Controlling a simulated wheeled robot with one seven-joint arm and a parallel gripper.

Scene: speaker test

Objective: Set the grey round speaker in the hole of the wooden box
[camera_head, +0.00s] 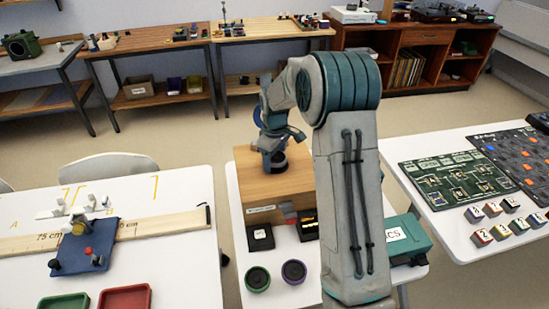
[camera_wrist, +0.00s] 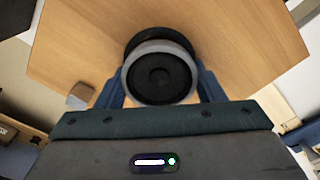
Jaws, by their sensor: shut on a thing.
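The grey round speaker (camera_wrist: 160,78), with a grey rim and a black cone, sits between the two blue fingers of my gripper (camera_wrist: 160,88) in the wrist view. My gripper is shut on it. The wooden box (camera_wrist: 85,45) fills much of the wrist view behind the speaker. A dark round edge shows just beyond the speaker's rim; I cannot tell whether it is the hole or the speaker's own body. In the head view my gripper (camera_head: 275,155) is over the top of the wooden box (camera_head: 258,188), and my arm hides part of the box.
A teal case (camera_head: 408,240) lies to the right. Side tables hold a blue fixture (camera_head: 85,247) and a green board (camera_head: 456,183).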

